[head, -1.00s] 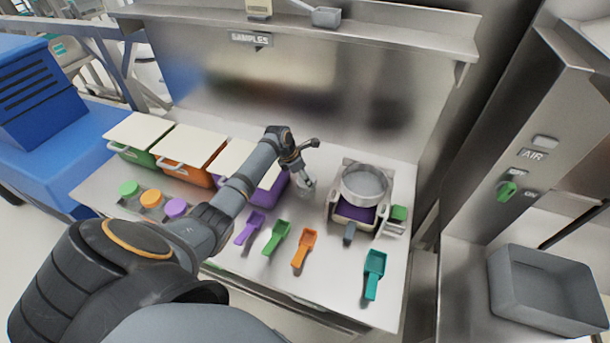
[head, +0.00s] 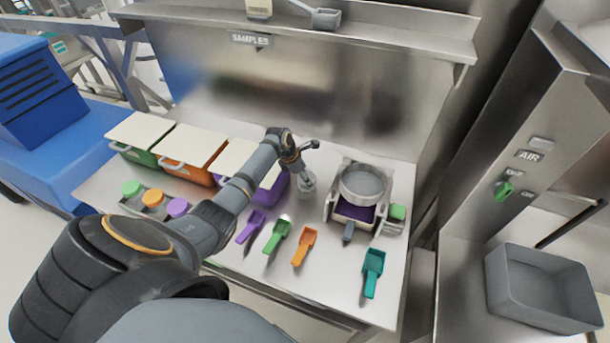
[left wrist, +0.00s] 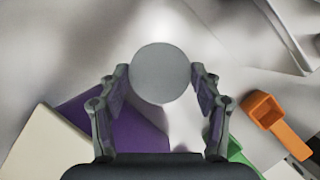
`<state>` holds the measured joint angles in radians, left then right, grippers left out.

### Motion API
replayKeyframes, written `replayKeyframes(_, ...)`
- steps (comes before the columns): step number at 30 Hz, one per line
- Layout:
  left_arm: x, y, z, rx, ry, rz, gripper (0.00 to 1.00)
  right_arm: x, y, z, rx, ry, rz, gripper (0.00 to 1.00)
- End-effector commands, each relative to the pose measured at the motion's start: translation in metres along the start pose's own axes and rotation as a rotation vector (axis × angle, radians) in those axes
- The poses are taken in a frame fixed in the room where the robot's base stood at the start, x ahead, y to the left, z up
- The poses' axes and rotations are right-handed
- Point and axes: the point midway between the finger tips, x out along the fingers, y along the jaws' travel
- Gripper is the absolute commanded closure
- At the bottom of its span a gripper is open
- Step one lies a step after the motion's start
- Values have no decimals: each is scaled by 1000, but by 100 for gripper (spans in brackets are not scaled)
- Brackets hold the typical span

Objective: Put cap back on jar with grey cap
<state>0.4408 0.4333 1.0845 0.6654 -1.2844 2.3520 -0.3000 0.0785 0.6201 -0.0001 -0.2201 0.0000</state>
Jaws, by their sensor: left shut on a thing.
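The round grey cap (left wrist: 160,73) sits between the fingers of my left gripper (left wrist: 160,88) in the left wrist view, and the gripper is shut on it. In the head view my left gripper (head: 306,176) is over the back middle of the steel table, between the purple bin and the sieve. A pale, clear jar (head: 306,189) shows just under the gripper, partly hidden by it. I cannot tell whether the cap touches the jar's rim. My right gripper is not in view.
Green, orange and purple bins (head: 188,151) with pale lids stand to the left. Jars with coloured caps (head: 153,198) are at the front left. Purple, green, orange and teal scoops (head: 374,272) lie in front. A sieve (head: 363,185) on its stand is to the right.

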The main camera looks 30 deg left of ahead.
Motion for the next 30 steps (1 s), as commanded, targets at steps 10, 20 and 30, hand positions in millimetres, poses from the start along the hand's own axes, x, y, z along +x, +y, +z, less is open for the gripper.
replayKeyframes(10, 0, 0, 0, 0, 0, 0, 53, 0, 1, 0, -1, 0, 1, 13)
replayKeyframes(20, 0, 0, 0, 0, 0, 0, 9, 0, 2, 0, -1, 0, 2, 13)
replayKeyframes(30, 0, 0, 0, -1, 0, 0, 0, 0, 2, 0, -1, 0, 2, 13)
